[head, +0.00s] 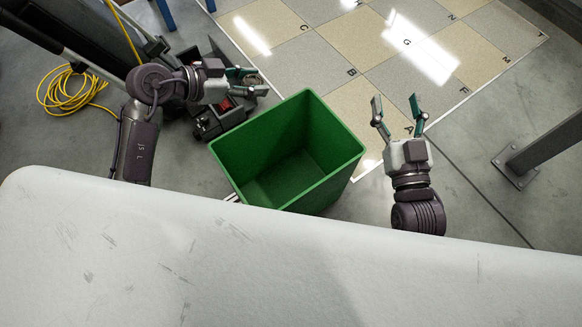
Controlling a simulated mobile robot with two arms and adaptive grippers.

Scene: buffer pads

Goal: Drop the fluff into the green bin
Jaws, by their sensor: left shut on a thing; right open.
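The green bin (335,135) stands on the floor in the middle of the head view, open at the top. The visible part of its inside is empty. My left gripper (250,80) is just beyond the bin's upper left rim, outside the opening. It is shut on a small greyish thing (258,79), which may be the fluff; it is too small to be sure. My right gripper (396,106) is open and empty to the right of the bin, its fingers spread and pointing away.
A dark case (213,122) lies behind my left gripper. A yellow cable coil (70,92) lies at the far left. A grey metal post (545,142) with a foot plate stands at right. Lettered floor tiles (350,40) are clear beyond the bin.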

